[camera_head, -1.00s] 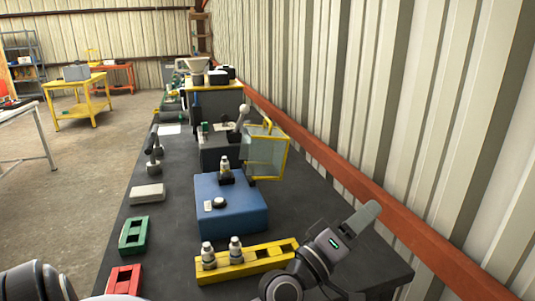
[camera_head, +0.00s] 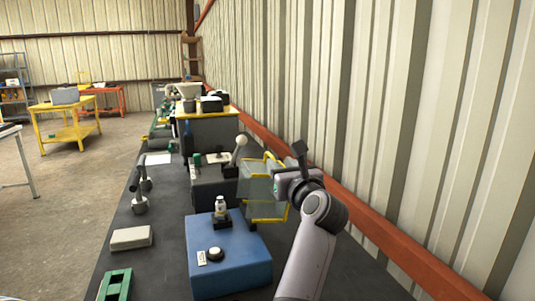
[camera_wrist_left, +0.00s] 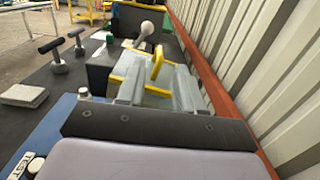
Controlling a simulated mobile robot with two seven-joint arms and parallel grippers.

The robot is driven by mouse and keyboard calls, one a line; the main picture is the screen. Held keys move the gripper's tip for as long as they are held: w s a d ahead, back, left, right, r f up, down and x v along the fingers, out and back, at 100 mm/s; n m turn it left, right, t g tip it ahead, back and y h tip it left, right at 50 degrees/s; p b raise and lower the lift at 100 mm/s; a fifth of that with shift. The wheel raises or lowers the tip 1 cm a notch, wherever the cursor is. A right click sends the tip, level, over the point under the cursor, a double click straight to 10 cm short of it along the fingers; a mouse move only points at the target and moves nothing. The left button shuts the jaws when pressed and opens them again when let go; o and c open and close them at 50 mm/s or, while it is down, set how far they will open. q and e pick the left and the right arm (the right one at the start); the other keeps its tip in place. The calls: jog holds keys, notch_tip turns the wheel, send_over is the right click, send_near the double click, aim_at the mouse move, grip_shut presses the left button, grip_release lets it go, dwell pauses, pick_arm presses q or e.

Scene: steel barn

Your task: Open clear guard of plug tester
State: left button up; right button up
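The plug tester (camera_head: 228,262) is a blue box with a TEST label, a round knob and a small white-topped plug on top. Its clear guard (camera_head: 264,211), yellow-edged, stands raised at the box's far right corner; the wrist view shows its yellow handle (camera_wrist_left: 157,64). My left gripper (camera_head: 259,178) reaches in from the right at the guard. In the left wrist view, its two grey fingers (camera_wrist_left: 157,82) appear spread, with yellow guard parts between and beyond them. Whether they touch the guard cannot be told. My right gripper is not in view.
A dark box with a ball-topped lever (camera_head: 238,152) stands behind the tester. A pale block (camera_head: 131,238) and a green holder (camera_head: 115,285) lie to the left. The corrugated wall (camera_head: 420,130) and red rail (camera_head: 390,243) bound the right side.

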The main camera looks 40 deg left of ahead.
aim_at(274, 159)
pick_arm(q)
jog(key=shift+w+a+f, duration=0.1)
jog(key=shift+w+a, duration=0.15)
jog(key=shift+a, duration=0.05)
jog(key=shift+x, duration=3.5)
jog(key=shift+f, duration=0.1)
grip_shut()
